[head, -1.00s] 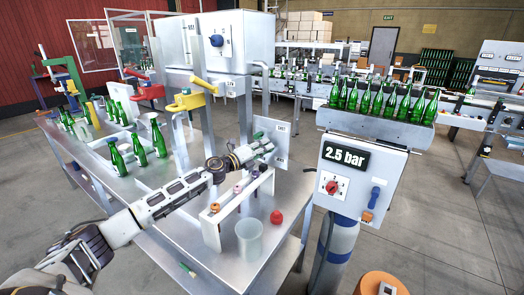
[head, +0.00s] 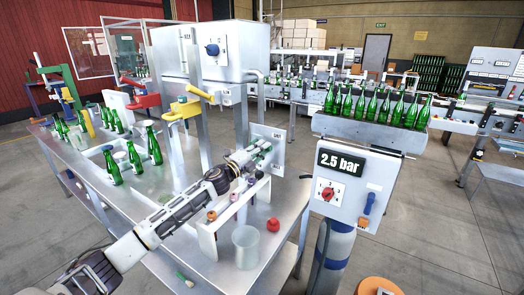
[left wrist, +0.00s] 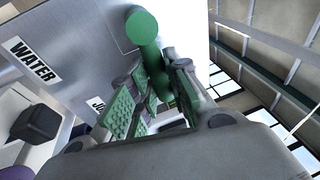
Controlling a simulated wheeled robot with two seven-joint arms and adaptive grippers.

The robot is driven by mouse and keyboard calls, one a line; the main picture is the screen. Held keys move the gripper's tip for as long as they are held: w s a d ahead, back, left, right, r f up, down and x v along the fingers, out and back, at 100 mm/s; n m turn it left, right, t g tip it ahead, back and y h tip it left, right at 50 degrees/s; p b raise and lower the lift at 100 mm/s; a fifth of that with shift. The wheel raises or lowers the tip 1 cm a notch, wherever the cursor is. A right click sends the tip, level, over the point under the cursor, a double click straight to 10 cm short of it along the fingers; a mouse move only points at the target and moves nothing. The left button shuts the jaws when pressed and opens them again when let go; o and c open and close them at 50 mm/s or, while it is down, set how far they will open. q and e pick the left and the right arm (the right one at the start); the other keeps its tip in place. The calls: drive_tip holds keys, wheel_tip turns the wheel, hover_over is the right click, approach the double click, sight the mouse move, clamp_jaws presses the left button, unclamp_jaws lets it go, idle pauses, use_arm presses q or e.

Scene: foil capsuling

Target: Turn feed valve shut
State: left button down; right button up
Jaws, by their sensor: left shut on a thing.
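My left gripper (head: 260,151) reaches to the small grey panel (head: 280,138) at the back edge of the steel table. In the left wrist view its green-padded fingers (left wrist: 158,95) are shut on a green valve handle (left wrist: 143,27). The handle has a round end that sticks out beyond the fingers; its lower part is hidden between them. The panel also shows in the left wrist view (left wrist: 85,25), with a WATER label and a second label partly covered by the gripper. My right gripper is out of view.
On the steel table (head: 215,272) are a low white rack (head: 207,240) with small knobs, a clear beaker (head: 246,247), a red knob (head: 273,225) and several green bottles (head: 134,158). A 2.5 bar control box (head: 352,195) stands to the right. Yellow clamp (head: 185,108) stands behind my arm.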

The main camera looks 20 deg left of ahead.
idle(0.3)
use_arm(q)
drive_tip(key=c, duration=1.4)
unclamp_jaws()
drive_tip(key=shift+o, duration=0.2)
drive_tip(key=shift+s, duration=0.15)
drive_tip(key=v, duration=1.1)
drive_tip(key=shift+s, duration=0.3)
drive_tip(key=shift+a+f, duration=0.15)
